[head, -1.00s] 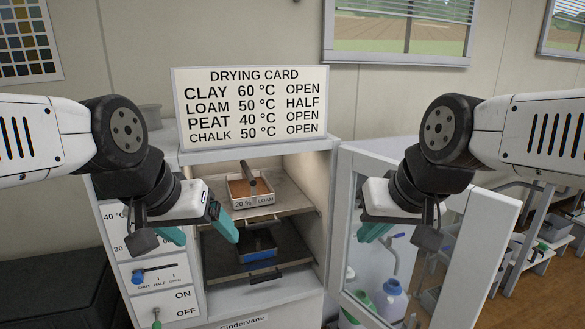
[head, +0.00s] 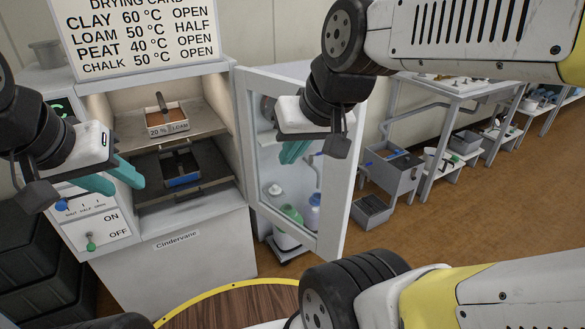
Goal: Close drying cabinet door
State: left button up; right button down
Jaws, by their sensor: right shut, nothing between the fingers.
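The white drying cabinet (head: 190,258) stands at the left, its front open. Two trays sit on its shelves: an upper one labelled 20 % LOAM (head: 167,122) and a lower blue and dark one (head: 182,180). The cabinet door (head: 335,215), a white frame with a clear pane, stands swung out to the right of the opening. My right gripper (head: 293,153) is shut and empty, overlapping the upper part of the door in view; I cannot tell if it touches. My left gripper (head: 122,182) is open and empty in front of the cabinet's left side, partly covering the control panel.
The drying card (head: 135,30) stands on top of the cabinet. The control panel has a blue slider (head: 82,204) and a green switch (head: 90,240). A round wooden top with a yellow rim (head: 225,310) is in front. Benches and a grey sink unit (head: 392,172) stand at the right.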

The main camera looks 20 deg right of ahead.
aim_at(339, 177)
jog(key=k+l+u, duration=0.2)
jog(key=l, duration=0.2)
jog(key=l+u, duration=0.2)
jog(key=l, duration=0.25)
jog(key=k+l+u, duration=0.15)
jog(key=l, duration=0.2)
jog(key=k+l+u, duration=0.2)
jog(key=l, duration=0.2)
jog(key=l+u, duration=0.3)
jog(key=l, duration=0.7)
jog(key=l+u, duration=0.35)
jog(key=l, duration=0.65)
jog(key=k, duration=0.5)
jog(key=i+l+z, duration=0.35)
jog(key=k+l, duration=0.1)
